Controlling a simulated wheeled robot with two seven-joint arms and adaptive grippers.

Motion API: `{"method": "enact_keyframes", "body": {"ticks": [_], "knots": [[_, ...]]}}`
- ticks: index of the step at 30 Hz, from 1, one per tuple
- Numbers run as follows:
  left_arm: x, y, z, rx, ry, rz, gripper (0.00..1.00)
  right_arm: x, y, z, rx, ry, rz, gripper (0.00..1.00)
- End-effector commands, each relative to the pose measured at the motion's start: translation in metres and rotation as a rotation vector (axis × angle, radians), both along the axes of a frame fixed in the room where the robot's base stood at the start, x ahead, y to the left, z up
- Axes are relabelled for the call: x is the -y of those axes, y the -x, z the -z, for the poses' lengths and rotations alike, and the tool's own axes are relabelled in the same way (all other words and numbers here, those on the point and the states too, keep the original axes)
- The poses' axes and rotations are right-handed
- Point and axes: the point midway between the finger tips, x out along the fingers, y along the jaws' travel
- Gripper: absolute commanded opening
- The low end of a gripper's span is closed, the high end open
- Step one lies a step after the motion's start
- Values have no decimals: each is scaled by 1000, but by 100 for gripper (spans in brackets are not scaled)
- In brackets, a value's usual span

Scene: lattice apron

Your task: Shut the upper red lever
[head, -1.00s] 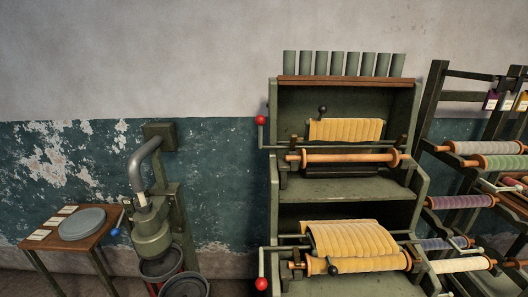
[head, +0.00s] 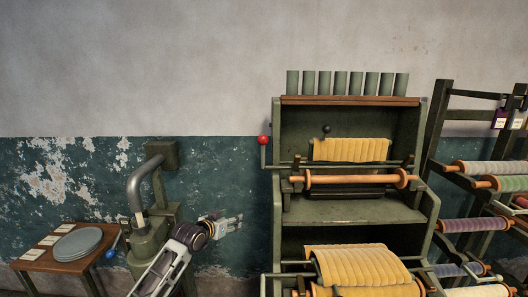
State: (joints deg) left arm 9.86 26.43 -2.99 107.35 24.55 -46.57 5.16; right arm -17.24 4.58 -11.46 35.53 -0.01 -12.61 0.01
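The upper red lever has a round red knob (head: 264,140) on a short upright arm, at the left side of the green machine (head: 275,200). The knob points up, and the lever joins a horizontal rod running across the machine front. My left gripper (head: 236,222) comes in from below, left of the machine. In the picture it is lower and left of the red knob, apart from it, with its tip pointing right. It appears small, and whether its fingers are apart is unclear. It seems to hold nothing. My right gripper is out of view.
A grey pipe press (head: 140,185) with a blue-knobbed handle (head: 111,253) stands at left, partly behind my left arm. A small table (head: 38,255) holds grey plates. Yellow cloth (head: 350,150) hangs in the machine. A spool rack (head: 437,130) stands at right.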

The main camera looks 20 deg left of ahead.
Motion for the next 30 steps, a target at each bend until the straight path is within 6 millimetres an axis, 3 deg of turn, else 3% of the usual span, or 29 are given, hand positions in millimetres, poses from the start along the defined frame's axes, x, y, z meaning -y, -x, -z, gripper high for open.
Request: {"method": "enact_keyframes", "body": {"ticks": [1,3,9,12,15,21,30], "knots": [[3,0,-34,44,-3,14,54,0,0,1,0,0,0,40],[10,3,-77,98,-2,35,54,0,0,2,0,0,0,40],[32,29,-190,246,-15,106,54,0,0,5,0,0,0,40],[45,49,-238,312,-29,143,54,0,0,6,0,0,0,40],[57,68,-274,363,-43,174,54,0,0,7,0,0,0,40],[70,92,-307,414,-59,209,54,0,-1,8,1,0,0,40],[71,94,-310,418,-61,212,54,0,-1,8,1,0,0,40]]}}
